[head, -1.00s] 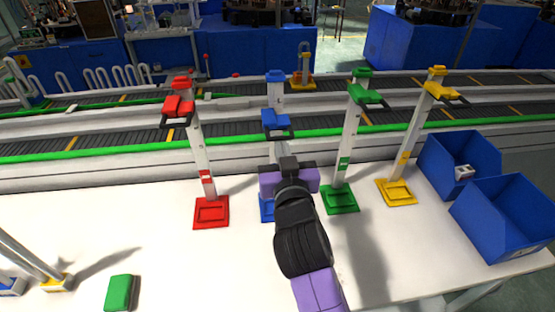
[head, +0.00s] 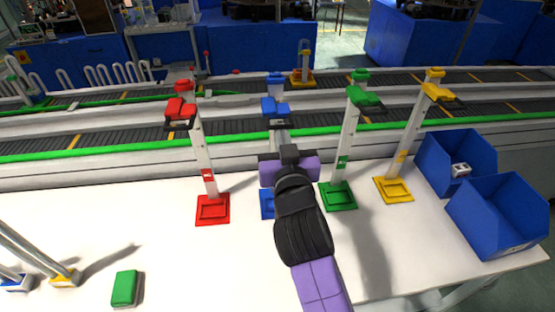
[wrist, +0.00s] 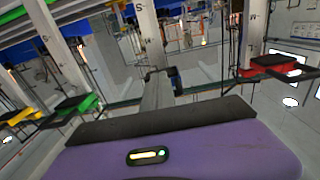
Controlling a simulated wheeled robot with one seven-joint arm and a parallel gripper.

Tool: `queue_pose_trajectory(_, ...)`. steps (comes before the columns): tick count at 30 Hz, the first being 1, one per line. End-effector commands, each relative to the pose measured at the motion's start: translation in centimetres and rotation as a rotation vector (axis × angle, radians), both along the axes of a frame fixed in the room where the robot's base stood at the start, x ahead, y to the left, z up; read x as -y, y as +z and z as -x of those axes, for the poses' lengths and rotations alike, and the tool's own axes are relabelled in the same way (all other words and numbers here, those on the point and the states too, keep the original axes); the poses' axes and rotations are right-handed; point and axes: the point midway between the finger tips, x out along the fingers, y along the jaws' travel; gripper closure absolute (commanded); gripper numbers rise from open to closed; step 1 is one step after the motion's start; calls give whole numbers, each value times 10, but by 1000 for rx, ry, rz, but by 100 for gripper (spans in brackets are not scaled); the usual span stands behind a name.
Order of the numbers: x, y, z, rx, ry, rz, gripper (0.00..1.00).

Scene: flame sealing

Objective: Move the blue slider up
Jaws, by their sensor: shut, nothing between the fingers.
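The blue slider (head: 276,108) is on its upright post, a short way below the blue cap (head: 276,78). My gripper (head: 283,140) is shut and empty, just below the slider's dark handle in the head view. In the wrist view the shut fingers (wrist: 157,90) point at the white post (wrist: 149,35), with a dark blue part beside their tips, probably the slider. I cannot tell whether they touch it. My gripper and arm hide the lower post and much of the blue base (head: 266,204).
The red slider post (head: 204,160) stands left; the green (head: 347,150) and yellow (head: 412,135) posts stand right. Two blue bins (head: 500,222) are at the table's right. A green block (head: 125,288) lies front left. A conveyor (head: 80,135) runs behind.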

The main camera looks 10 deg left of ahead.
Motion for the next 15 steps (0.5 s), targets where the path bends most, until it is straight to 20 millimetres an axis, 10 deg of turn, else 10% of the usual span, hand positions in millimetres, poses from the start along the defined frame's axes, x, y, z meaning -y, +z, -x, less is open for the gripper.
queue_pose_trajectory(15,0,13,0,6,0,-2,100)
